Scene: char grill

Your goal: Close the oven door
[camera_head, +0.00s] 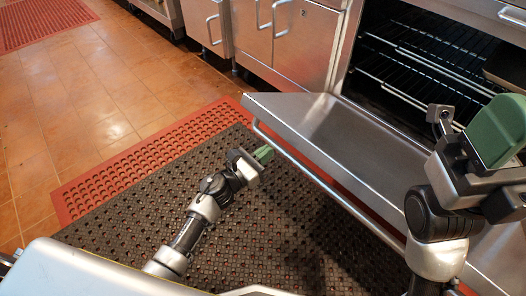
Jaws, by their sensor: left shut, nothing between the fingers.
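The oven door (372,147) is a steel panel hinged at the bottom and swung down open in front of the oven (408,62). A long bar handle (318,180) runs along its outer edge. My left gripper (264,153) is shut and empty, with green fingers. It is beside the left end of the handle, and I cannot tell if it touches. My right gripper (499,130), large and close to the camera at the right, covers part of the door's right side. Its fingertips do not show clearly apart.
Dark oven racks (420,60) show inside, with a pan (508,68) at the right edge. Steel cabinets (285,40) with handles stand left of the oven. A black perforated mat (180,175) and a red mat (120,165) cover the floor. Tiled floor (90,90) at the left is clear.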

